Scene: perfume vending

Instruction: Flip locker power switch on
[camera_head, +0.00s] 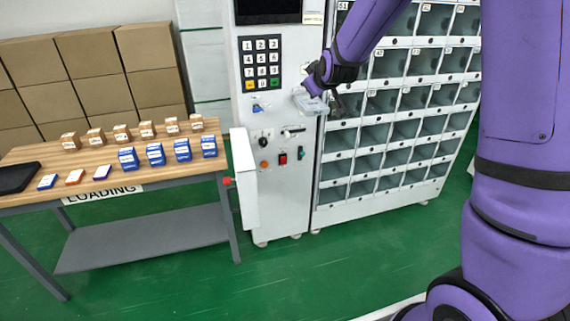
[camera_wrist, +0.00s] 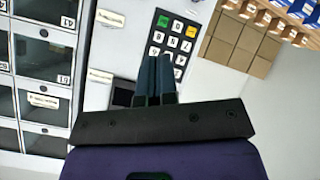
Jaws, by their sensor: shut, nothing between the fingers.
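The white locker control column (camera_head: 225,60) stands left of the locker grid in the head view. Low on its front are a red switch (camera_head: 283,159), an orange round button (camera_head: 264,164) and a small dark switch (camera_head: 300,153); no label is legible, so I cannot tell for sure which is the power switch. My gripper (camera_wrist: 157,60) is shut and empty, its two dark fingers side by side. In the head view it is above and right of the red switch, apart from it. The wrist view shows the keypad (camera_wrist: 172,40) beyond the fingers, but none of these switches clearly.
The locker grid (camera_head: 385,130) is right of the column. A narrow white door or panel (camera_head: 244,182) juts out on its left. The loading table (camera_head: 200,171) at left bears blue and brown boxes. Cardboard cartons (camera_head: 95,75) are behind it. Green floor (camera_head: 300,275) in front is clear.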

